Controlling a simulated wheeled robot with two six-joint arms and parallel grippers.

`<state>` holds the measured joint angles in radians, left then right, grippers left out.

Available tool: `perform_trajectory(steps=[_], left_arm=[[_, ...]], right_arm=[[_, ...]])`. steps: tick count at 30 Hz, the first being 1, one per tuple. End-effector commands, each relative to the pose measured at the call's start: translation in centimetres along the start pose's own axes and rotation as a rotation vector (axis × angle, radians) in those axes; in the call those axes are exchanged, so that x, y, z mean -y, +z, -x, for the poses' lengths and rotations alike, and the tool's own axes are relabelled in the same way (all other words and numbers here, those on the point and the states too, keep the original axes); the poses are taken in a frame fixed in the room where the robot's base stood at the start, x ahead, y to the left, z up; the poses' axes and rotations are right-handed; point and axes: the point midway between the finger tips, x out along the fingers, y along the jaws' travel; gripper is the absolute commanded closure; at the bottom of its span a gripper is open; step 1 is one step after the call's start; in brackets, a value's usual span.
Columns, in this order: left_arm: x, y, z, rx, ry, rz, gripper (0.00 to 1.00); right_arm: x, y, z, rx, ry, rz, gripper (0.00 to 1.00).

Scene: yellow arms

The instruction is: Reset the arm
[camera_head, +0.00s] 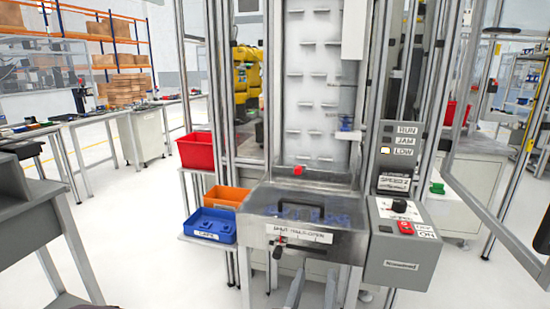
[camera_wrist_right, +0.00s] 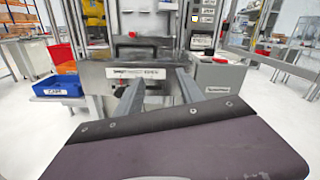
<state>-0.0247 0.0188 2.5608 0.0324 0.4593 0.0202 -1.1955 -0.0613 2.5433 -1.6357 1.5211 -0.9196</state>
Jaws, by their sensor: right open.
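My right gripper (camera_head: 316,280) shows at the bottom of the head view, in front of the machine's lower housing. In the right wrist view my right gripper (camera_wrist_right: 157,80) has its two grey fingers apart, with nothing between them. They point toward the machine front, and how close they are to it I cannot tell. The machine has a clear-lidded hopper (camera_head: 260,222) with a dark handle, a white label and blue parts inside. My left gripper is in neither view.
A grey control box (camera_head: 395,265) with a knob and red switch is right of the hopper. Blue (camera_head: 208,228), orange (camera_head: 226,196) and red (camera_head: 196,152) bins stand to its left. A framed clear door (camera_head: 500,150) stands open at right. Pale floor is free at left.

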Motion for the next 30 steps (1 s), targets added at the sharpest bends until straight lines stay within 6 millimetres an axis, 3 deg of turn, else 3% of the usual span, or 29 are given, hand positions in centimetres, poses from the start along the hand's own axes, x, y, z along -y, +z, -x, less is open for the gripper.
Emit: perform_trajectory(steps=[8, 11, 17, 20, 22, 24, 26, 28, 30], left_arm=[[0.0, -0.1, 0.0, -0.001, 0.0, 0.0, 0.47], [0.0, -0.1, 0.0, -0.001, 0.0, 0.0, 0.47], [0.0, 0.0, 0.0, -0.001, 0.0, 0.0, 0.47], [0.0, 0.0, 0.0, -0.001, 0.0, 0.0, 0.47], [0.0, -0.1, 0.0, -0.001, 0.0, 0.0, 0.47], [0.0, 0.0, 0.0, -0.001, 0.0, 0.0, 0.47], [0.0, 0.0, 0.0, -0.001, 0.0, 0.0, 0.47], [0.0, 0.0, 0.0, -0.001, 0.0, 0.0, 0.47], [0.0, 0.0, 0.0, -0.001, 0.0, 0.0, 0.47]], right_arm=[[5.1, -1.6, -3.3, -0.053, -0.188, 0.009, 0.55], [8.0, -2.8, -4.4, -0.095, -0.292, 0.012, 0.55], [15.2, -8.0, -4.9, -0.286, -0.551, -0.023, 0.55], [19.2, -12.5, -3.3, -0.447, -0.726, -0.117, 0.55], [21.6, -16.6, -1.0, -0.586, -0.883, -0.25, 0.55], [22.7, -20.9, 2.4, -0.724, -1.066, -0.45, 0.55], [22.2, -24.1, 5.3, -0.819, -1.233, -0.667, 0.55], [19.9, -26.9, 8.0, -0.886, -1.425, -0.955, 0.55], [16.9, -28.5, 9.3, -0.905, -1.586, -1.234, 0.55]])
